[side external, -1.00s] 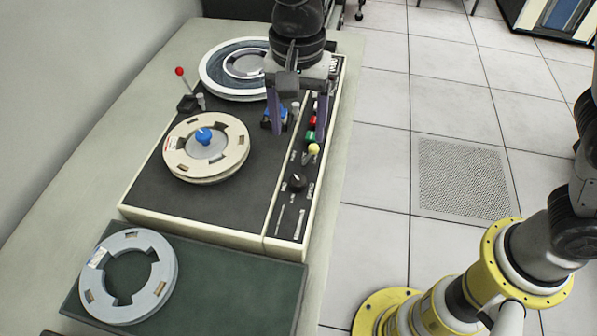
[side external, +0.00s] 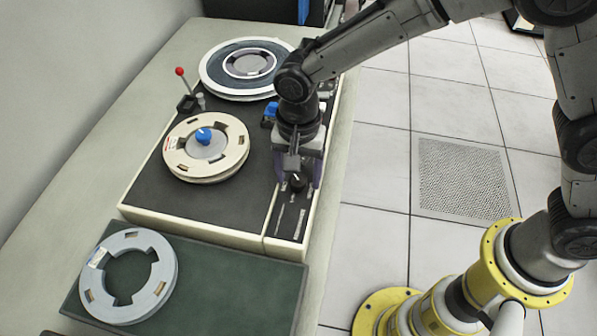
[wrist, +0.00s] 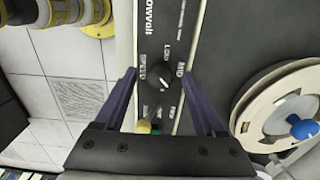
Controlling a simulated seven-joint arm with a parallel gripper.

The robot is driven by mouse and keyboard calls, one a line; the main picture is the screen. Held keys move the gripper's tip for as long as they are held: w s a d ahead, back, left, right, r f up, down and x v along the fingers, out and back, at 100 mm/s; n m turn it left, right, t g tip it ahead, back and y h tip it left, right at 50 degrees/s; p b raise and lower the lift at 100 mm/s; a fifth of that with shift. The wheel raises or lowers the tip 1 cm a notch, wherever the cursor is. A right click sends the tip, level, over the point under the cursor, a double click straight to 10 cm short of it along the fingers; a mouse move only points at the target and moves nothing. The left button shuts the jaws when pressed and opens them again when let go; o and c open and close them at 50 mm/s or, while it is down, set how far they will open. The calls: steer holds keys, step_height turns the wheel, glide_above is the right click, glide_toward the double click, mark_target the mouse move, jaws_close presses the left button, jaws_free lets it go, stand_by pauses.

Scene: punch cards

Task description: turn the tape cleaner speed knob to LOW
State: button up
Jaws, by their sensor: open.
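The black speed knob (wrist: 160,76) with a white pointer mark sits on the narrow control strip (wrist: 166,30) of the tape cleaner, with small printed labels around it. The labels are too small for me to tell surely which one the pointer faces. In the wrist view my gripper (wrist: 158,71) is open, its two purple fingers on either side of the knob with gaps on both sides. In the side view my gripper (side external: 298,184) points down over the strip at the knob (side external: 296,181). The height of the fingertips above the panel is hard to tell.
A cream reel (side external: 222,165) with a blue hub knob (side external: 204,135) lies on the machine's deck left of my gripper. A red-tipped lever (side external: 180,71) stands farther back. A grey reel (side external: 165,264) lies on a green mat (side external: 225,290) in front. A yellow button (wrist: 143,127) is near the knob.

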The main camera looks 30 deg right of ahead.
steer(key=shift+c, duration=0.2)
jaws_close()
steer(key=shift+n, duration=0.4)
steer(key=n, duration=0.3)
steer(key=shift+n, duration=0.3)
steer(key=n, duration=0.4)
steer(key=shift+n, duration=0.3)
steer(key=n, duration=0.4)
steer(key=shift+n, duration=0.3)
steer(key=n, duration=0.4)
steer(key=shift+r+n, duration=0.1)
steer(key=shift+n, duration=0.2)
